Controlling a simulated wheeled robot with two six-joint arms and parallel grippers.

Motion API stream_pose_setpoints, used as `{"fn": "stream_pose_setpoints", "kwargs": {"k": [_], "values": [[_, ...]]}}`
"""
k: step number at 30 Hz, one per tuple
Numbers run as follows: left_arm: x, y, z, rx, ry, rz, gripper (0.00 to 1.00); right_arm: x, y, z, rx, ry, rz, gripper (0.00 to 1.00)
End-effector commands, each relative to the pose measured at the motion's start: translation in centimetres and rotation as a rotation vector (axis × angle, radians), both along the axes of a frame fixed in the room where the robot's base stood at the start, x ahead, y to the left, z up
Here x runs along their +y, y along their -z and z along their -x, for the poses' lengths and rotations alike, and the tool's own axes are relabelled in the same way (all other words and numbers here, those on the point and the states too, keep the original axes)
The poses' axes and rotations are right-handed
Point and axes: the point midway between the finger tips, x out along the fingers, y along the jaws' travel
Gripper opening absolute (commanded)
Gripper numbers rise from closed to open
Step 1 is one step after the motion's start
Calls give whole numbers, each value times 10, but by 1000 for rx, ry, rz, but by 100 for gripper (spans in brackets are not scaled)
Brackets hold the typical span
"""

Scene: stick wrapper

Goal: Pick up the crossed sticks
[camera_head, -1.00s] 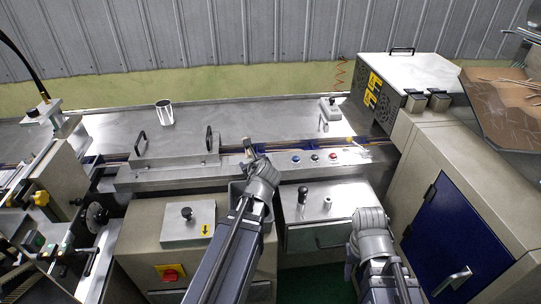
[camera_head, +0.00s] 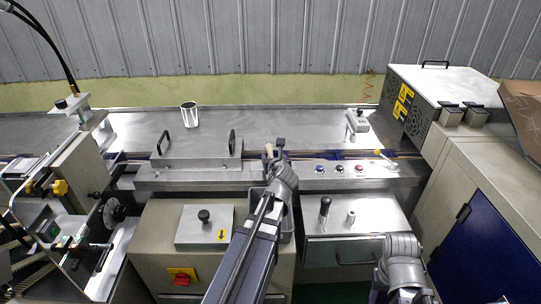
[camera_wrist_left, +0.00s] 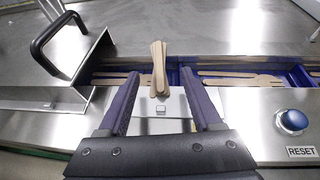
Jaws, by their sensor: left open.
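A small bundle of light wooden sticks (camera_wrist_left: 158,68) stands out above the blue channel in the left wrist view. It lies between and slightly beyond the fingertips of my left gripper (camera_wrist_left: 156,80), which is open and does not touch it. Other flat sticks (camera_wrist_left: 240,78) lie along the blue channel on both sides. In the head view my left gripper (camera_head: 275,149) reaches over the channel beside the handled plate, and the bundle shows small at its fingers (camera_head: 269,150). My right arm is at the lower right; its fingers are not visible.
A steel plate with two black handles (camera_head: 190,149) sits just left of the gripper. Several push buttons (camera_head: 340,169) line the panel to the right. A metal cup (camera_head: 190,115) stands on the steel table behind. A grey machine housing (camera_head: 440,90) rises at right.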

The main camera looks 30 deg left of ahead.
Motion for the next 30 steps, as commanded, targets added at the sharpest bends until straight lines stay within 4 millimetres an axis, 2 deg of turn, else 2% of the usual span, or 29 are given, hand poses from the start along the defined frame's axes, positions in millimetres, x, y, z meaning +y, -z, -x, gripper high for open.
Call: {"fn": "stream_pose_setpoints", "kwargs": {"k": [8,16,30], "values": [[25,16,-30,-1,-2,1,66,0,16,0,0,0,0,50],[26,16,-31,-1,1,1,65,0,16,0,0,0,0,50],[26,16,-31,-1,0,1,12,0,16,0,0,0,0,50]]}}
